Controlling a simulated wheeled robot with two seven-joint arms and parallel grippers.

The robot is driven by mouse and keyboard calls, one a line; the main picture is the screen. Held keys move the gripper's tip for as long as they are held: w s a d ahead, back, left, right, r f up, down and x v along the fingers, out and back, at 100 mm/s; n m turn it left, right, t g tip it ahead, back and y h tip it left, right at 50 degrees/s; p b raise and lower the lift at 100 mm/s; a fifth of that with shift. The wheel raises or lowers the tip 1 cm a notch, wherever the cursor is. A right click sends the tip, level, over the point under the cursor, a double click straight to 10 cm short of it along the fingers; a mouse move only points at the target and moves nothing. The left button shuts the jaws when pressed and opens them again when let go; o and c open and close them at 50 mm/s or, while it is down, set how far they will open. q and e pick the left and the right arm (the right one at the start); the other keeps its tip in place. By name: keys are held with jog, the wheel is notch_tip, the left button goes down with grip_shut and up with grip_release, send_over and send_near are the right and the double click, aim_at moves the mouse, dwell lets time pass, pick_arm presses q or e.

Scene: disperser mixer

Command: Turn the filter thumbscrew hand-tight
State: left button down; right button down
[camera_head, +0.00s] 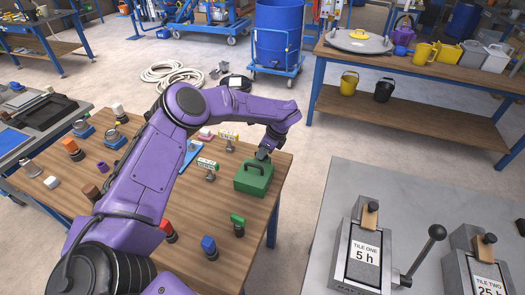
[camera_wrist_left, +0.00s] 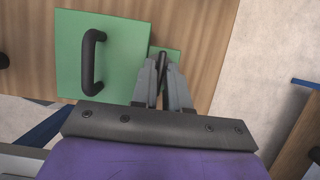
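The green filter box (camera_head: 254,178) with a black handle stands at the right end of the wooden table. In the wrist view it is seen from above, a green lid (camera_wrist_left: 72,60) with a small green ledge on its right side. My left gripper (camera_head: 264,155) is over the box's far side, pointing down. In the wrist view its grey fingers (camera_wrist_left: 163,68) are close together at that ledge, with a slim dark piece, seemingly the filter thumbscrew (camera_wrist_left: 163,62), between them. The fingers hide most of it. My right gripper is not in view.
Several small parts with coloured caps stand on the wooden table (camera_head: 250,215), including a green-capped one (camera_head: 238,224) and a blue-capped one (camera_head: 209,247). A grey table (camera_head: 335,185) with tile fixtures and a lever stands at the right, across a floor gap.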

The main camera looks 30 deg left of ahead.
pick_arm(q)
jog(key=shift+f+m+t+b, duration=0.15)
jog(key=shift+m+t+b, duration=0.15)
jog(key=shift+m+b, duration=0.6)
jog(key=shift+s+m+t+b, duration=0.1)
jog(key=shift+m+t+b, duration=0.4)
jog(key=shift+m+b, duration=0.6)
jog(key=m+b, duration=0.1)
jog(key=m, duration=0.1)
jog(key=m+t+b, duration=0.1)
jog(key=m, duration=0.1)
jog(key=shift+s+m+t+h, duration=0.15)
jog(key=shift+m+t+h, duration=0.15)
jog(key=shift+m+t+b, duration=0.3)
jog(key=shift+m+b, duration=0.1)
jog(key=shift+m, duration=0.5)
jog(key=m, duration=0.1)
jog(key=m+h, duration=0.1)
jog(key=shift+a+r+m+t, duration=0.1)
jog(key=shift+r+m+t, duration=0.1)
jog(key=shift+m+t, duration=0.2)
jog(key=shift+s+a+m+t+h+p, duration=0.15)
jog(key=shift+m+h+p, duration=0.2)
jog(key=shift+m, duration=0.75)
jog(key=shift+d+m+t+h+p, duration=0.15)
jog(key=shift+m+h, duration=0.3)
jog(key=shift+m, duration=0.65)
jog(key=shift+a, duration=0.1)
